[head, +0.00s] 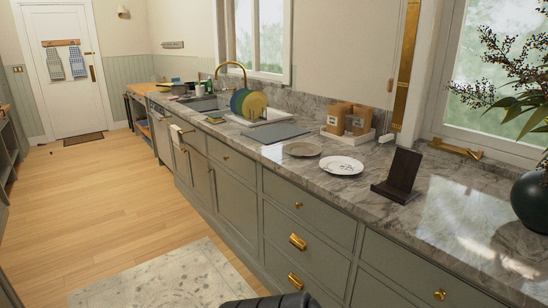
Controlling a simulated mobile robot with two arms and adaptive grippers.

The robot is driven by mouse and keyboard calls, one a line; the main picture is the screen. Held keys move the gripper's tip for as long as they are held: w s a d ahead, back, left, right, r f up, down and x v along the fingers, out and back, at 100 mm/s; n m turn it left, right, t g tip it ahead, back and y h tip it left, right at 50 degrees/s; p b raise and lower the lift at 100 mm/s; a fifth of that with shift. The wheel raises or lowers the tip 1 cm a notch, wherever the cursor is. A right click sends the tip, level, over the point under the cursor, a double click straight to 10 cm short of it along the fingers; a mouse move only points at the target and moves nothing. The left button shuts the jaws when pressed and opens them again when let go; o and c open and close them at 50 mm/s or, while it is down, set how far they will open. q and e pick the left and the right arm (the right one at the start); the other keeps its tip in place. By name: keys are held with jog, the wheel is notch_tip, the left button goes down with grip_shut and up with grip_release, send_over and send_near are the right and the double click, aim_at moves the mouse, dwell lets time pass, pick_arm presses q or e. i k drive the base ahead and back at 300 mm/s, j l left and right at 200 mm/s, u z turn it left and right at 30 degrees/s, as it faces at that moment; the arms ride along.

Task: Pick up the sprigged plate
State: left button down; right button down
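The sprigged plate (341,166) is white with small dark marks. It lies flat on the marble counter (440,207), near the front edge, right of the middle of the head view. A plain brownish plate (301,149) lies just to its left, and the two look close together. Nothing covers the sprigged plate. Neither of my grippers shows. Only a dark ribbed part, probably mine, shows at the bottom edge.
A dark wooden stand (402,176) stands right of the sprigged plate. Behind it is a white tray (346,136) with brown packages. A grey mat (275,132), a rack of coloured plates (250,107) and a dark vase (530,203) are also on the counter. Wooden floor (105,195) is clear at left.

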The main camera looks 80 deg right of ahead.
aim_at(337, 166)
jog(key=z, duration=3.1)
